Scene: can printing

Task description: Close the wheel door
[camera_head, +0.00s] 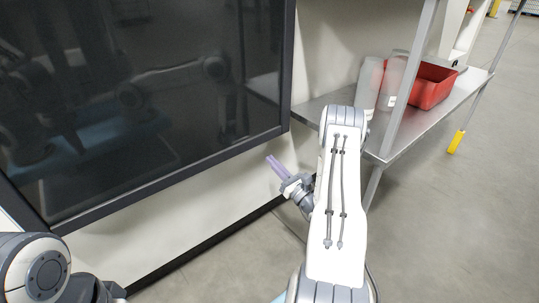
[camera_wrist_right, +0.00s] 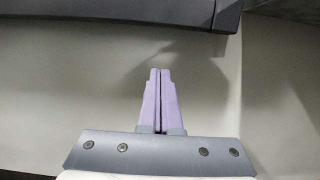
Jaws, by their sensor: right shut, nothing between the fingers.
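A large dark glass door (camera_head: 140,90) with a dark frame fills the left of the head view. Its lower frame edge also shows at the top of the right wrist view (camera_wrist_right: 140,12). I cannot tell whether it is fully closed. My right gripper (camera_head: 272,160) has purple fingers and is just below the door's lower right corner, in front of the white machine panel. In the right wrist view its fingers (camera_wrist_right: 159,75) are together with nothing between them, apart from the door frame. My left arm shows at the bottom left, but its fingers are not visible.
A metal shelf (camera_head: 400,140) stands to the right of the machine, with clear cylinders (camera_head: 370,82) and a red bin (camera_head: 431,86) on it. The white machine panel (camera_head: 190,215) runs below the door. The grey floor (camera_head: 450,230) at the right is clear.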

